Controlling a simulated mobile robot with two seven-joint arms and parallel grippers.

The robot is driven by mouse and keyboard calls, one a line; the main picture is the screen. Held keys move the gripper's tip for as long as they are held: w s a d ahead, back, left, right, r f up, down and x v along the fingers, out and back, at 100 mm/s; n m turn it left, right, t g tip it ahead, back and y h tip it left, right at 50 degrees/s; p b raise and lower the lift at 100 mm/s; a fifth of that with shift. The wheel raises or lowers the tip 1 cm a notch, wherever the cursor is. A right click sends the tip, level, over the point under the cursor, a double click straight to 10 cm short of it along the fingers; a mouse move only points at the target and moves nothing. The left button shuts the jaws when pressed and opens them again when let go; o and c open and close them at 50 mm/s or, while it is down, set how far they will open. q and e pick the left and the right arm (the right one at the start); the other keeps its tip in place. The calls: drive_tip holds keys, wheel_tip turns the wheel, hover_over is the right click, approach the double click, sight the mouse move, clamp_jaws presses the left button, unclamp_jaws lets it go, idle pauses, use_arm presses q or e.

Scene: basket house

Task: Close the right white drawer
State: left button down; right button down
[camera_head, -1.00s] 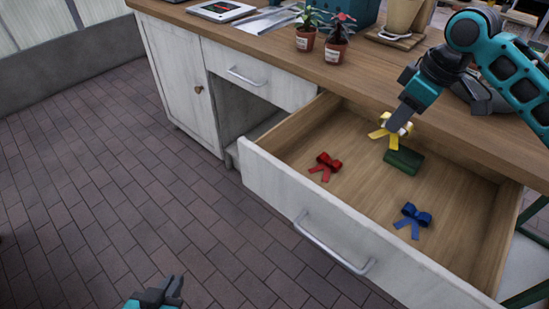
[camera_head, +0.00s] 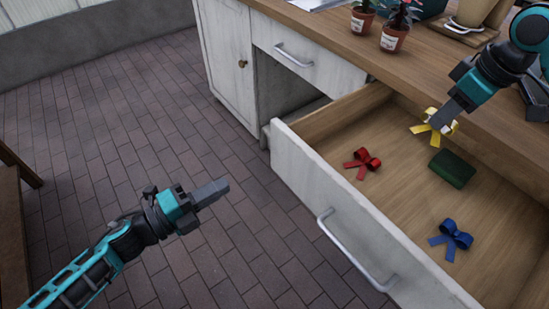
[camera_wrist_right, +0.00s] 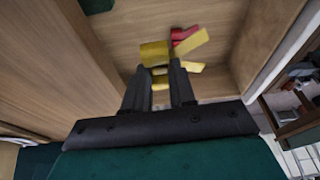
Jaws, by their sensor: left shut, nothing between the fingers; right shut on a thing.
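The right white drawer (camera_head: 308,204) is pulled open, its wooden inside showing and a metal bar handle (camera_head: 352,250) on its front. My left gripper (camera_head: 214,190) is shut and empty, over the floor to the left of the drawer front and apart from it. My right gripper (camera_head: 441,119) is inside the drawer, shut on a yellow bow (camera_head: 447,128). In the right wrist view the yellow bow (camera_wrist_right: 155,52) shows at the fingertips. A red bow (camera_head: 363,162), a blue bow (camera_head: 451,239) and a dark green block (camera_head: 452,168) lie in the drawer.
A smaller white drawer (camera_head: 309,61) to the left is shut, beside a white cupboard door (camera_head: 229,60). Potted plants (camera_head: 395,37) stand on the wooden desktop (camera_head: 330,43). The brick floor before the drawer is clear; a brown wooden piece (camera_head: 12,230) stands at the far left.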

sight(280, 154)
use_arm(q)
drive_tip(key=x, duration=1.3)
use_arm(e)
drive_tip(key=shift+f, duration=0.1)
